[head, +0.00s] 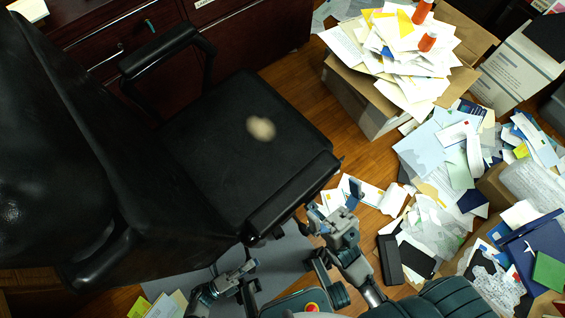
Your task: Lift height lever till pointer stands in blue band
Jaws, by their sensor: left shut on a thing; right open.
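The black office chair's seat (215,140) fills the centre-left of the head view, with a pale round patch (261,128) on it. My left gripper (250,265) is low, just below the seat's near edge. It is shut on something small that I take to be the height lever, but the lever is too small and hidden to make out. My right gripper (335,208) is open and empty beside the seat's near right corner. I cannot make out the pointer or the blue band.
A cardboard box (367,103) heaped with papers and two orange bottles (427,41) stands at the upper right. Papers and folders cover the floor at right. Dark drawers (120,40) stand behind the chair. Some bare wood floor (305,90) shows between chair and box.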

